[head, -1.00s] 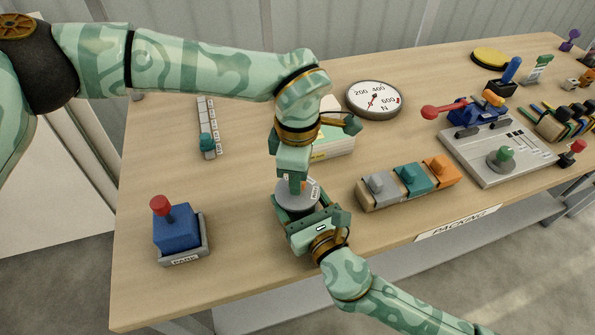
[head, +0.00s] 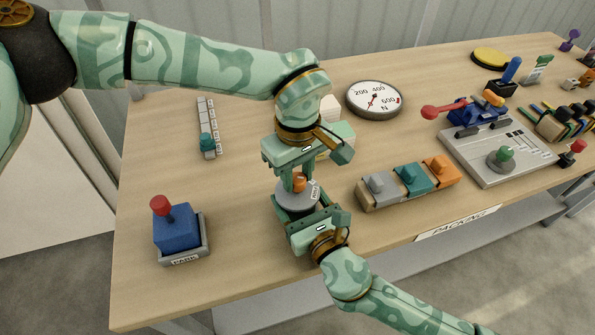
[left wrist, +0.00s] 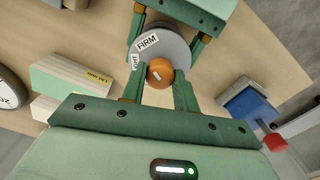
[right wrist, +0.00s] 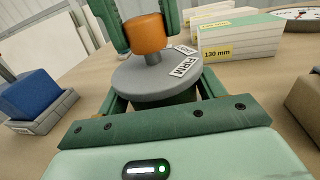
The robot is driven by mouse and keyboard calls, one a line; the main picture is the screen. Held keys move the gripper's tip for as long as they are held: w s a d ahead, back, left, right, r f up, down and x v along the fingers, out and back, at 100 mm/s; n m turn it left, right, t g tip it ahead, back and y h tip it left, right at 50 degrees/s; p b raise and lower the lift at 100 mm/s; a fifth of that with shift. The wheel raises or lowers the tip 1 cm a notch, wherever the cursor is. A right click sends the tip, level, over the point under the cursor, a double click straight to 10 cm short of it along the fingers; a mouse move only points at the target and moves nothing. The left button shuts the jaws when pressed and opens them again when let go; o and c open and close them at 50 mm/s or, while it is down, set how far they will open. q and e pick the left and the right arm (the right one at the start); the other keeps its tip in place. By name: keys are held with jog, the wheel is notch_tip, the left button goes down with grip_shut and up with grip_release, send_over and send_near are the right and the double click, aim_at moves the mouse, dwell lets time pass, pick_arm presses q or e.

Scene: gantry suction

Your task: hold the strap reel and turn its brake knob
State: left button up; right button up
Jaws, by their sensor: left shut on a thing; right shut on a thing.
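The strap reel (head: 291,200) is a round grey disc with a "FIRM" label, upright near the table's front edge. An orange brake knob (head: 299,184) stands on its top. My left gripper (head: 297,186) comes down from above and is shut on the knob, one finger on each side, as the left wrist view of the knob (left wrist: 160,73) shows. My right gripper (head: 303,210) is shut on the reel from the front. In the right wrist view, its fingers flank the body below the grey disc (right wrist: 155,78), whose lower part is mostly hidden.
A blue box with a red-knobbed lever (head: 176,236) stands at left. A row of grey, teal and orange switches (head: 408,183) is close on the right. Behind are a stack of blocks (right wrist: 240,35) and a round gauge (head: 374,100). The tabletop between the blue box and reel is bare.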

aim_at(297, 177)
pick_arm(q)
jog(key=shift+w+m, duration=0.1)
jog(key=shift+m, duration=0.2)
dwell(0.4)
jog(key=o, duration=1)
notch_tip(297, 177, up, 12)
jog(key=shift+r, duration=0.1)
pick_arm(e)
jog(key=o, duration=1.6)
jog(key=shift+o, duration=0.2)
